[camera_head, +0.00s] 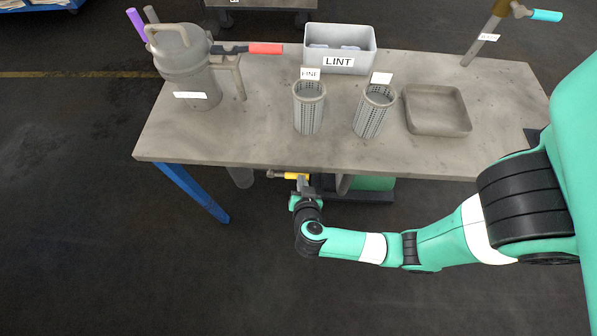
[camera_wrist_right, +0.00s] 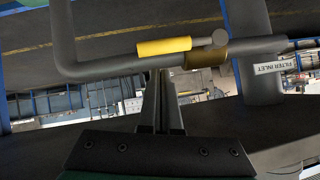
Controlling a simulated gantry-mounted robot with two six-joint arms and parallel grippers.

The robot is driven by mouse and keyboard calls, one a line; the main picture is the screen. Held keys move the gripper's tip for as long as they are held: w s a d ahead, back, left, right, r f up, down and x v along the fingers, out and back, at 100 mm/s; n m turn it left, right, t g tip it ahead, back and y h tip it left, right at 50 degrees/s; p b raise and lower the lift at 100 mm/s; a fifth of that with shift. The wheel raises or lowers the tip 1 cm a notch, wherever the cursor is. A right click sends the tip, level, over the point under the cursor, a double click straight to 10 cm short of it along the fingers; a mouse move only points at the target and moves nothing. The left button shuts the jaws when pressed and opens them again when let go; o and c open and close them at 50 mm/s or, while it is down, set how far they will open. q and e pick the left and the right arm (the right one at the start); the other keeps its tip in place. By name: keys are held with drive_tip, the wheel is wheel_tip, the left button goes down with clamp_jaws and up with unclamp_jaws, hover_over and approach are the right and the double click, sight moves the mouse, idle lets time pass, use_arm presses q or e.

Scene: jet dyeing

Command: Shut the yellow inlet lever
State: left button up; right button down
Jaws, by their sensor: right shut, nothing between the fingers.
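The yellow inlet lever (camera_head: 297,176) shows just below the table's front edge in the head view. In the right wrist view the yellow lever (camera_wrist_right: 164,46) lies roughly along the grey pipe (camera_wrist_right: 100,69), left of the brass valve body (camera_wrist_right: 207,56). A "FILTER INLET" tag (camera_wrist_right: 272,68) hangs to the right. My right gripper (camera_head: 304,188) is at the lever, below the table's front edge. In the wrist view its fingers (camera_wrist_right: 160,82) are shut and empty, pointing at the pipe and lever; I cannot tell whether they touch. My left gripper is out of view.
The table (camera_head: 240,137) overhangs the lever and pipework. On it stand a grey pot (camera_head: 188,80) with a red-handled lever (camera_head: 265,48), two mesh baskets (camera_head: 309,108), a LINT bin (camera_head: 338,62) and a shallow tray (camera_head: 437,126). The floor in front is clear.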

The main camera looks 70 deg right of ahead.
use_arm(q)
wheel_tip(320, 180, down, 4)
drive_tip(key=b, duration=0.3)
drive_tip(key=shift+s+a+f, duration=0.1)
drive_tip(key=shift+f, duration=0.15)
use_arm(e)
drive_tip(key=f, duration=0.1)
drive_tip(key=w+f, duration=0.1)
drive_tip(key=f, duration=0.1)
drive_tip(key=d+f, duration=0.1)
drive_tip(key=shift+w+d+f, duration=0.1)
drive_tip(key=shift+w+f, duration=0.05)
drive_tip(key=shift+f, duration=0.05)
